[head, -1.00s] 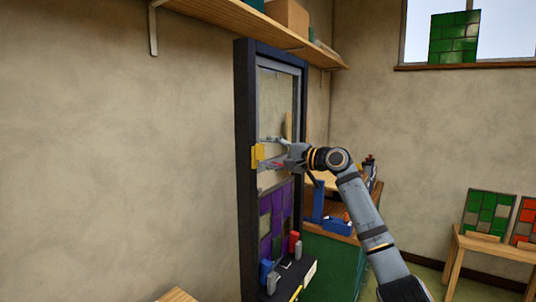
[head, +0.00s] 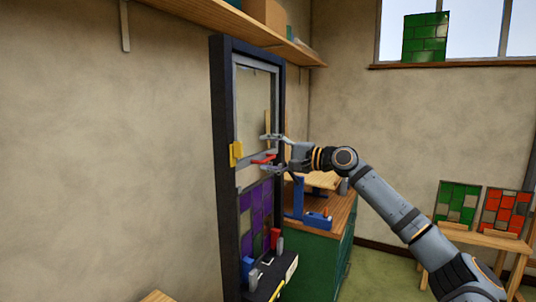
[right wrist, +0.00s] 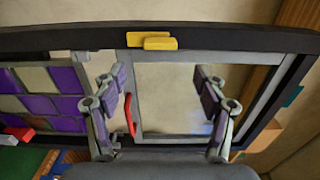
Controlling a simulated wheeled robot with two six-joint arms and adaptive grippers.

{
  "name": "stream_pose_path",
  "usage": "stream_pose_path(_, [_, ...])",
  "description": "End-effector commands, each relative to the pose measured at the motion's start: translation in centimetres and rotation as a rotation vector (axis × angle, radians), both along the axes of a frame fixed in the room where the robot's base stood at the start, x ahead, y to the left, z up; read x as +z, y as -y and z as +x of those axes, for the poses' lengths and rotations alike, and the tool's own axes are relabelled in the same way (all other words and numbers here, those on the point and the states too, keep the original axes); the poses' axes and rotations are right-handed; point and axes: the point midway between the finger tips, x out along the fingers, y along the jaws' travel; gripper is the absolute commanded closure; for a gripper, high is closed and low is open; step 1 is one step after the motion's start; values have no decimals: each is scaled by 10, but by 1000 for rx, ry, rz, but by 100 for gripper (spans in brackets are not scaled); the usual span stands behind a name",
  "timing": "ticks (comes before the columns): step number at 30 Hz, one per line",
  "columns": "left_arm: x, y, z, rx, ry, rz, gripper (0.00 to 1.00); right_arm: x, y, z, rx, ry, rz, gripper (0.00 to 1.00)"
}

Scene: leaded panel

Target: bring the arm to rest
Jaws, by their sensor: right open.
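My right gripper (head: 266,153) is open and empty, held in front of the tall dark frame (head: 222,130) at about mid-height. In the right wrist view its two fingers (right wrist: 160,80) are spread apart, with the frame's clear pane between and behind them. A red handle (head: 264,159) on the panel shows close by the fingers; it also shows in the right wrist view (right wrist: 130,115) beside one finger, with nothing gripping it. A yellow block (head: 236,153) sits on the frame's near upright. My left gripper is not in view.
Purple leaded panes (head: 256,215) fill the lower frame, above a ledge (head: 270,277) with red and blue items. A green workbench (head: 325,250) with a blue tool (head: 299,200) stands behind my right arm. A shelf (head: 225,25) runs overhead. Floor at right is partly open.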

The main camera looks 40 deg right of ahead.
Motion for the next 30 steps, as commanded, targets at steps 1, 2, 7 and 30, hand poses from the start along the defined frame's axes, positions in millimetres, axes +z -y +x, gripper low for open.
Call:
stream_pose_path(1, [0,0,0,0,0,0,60,0,0,-1,-1,-3,-1,28])
stream_pose_path(2, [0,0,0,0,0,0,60,0,0,-1,-2,-2,-1,28])
stream_pose_path(7, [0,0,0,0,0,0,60,0,0,-2,-1,-1,1,28])
stream_pose_path(30, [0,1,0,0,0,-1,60,-206,82,52,-237,-144,-227,28])
